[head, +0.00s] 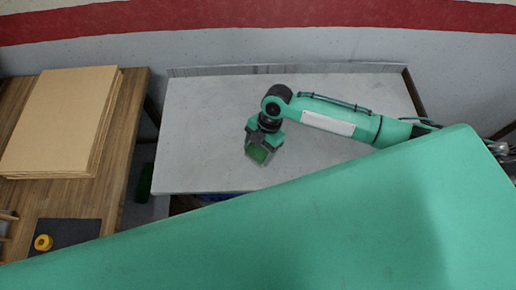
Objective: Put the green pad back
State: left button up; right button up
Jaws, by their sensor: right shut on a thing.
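The green pad (257,154) is dark green and sits between the fingers of my right gripper (255,158), over the grey-white tabletop (205,130). My right gripper is shut on it and points down and toward the front. Fingers partly cover the pad, and I cannot tell whether it touches the tabletop. My left gripper is not in the head view. No place marked for the pad is clearly visible.
A wooden table (122,140) at the left bears a stack of brown boards (62,120), and a yellow ring-like object (43,242) on a dark mat (75,232). A dark green item (145,183) stands in the gap between tables. The grey tabletop's left half is clear. My large green arm link hides the front.

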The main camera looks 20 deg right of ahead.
jog(key=shift+f, duration=0.15)
jog(key=o, duration=0.9)
jog(key=shift+r, duration=0.2)
jog(key=b+v, duration=0.2)
jog(key=v, duration=1)
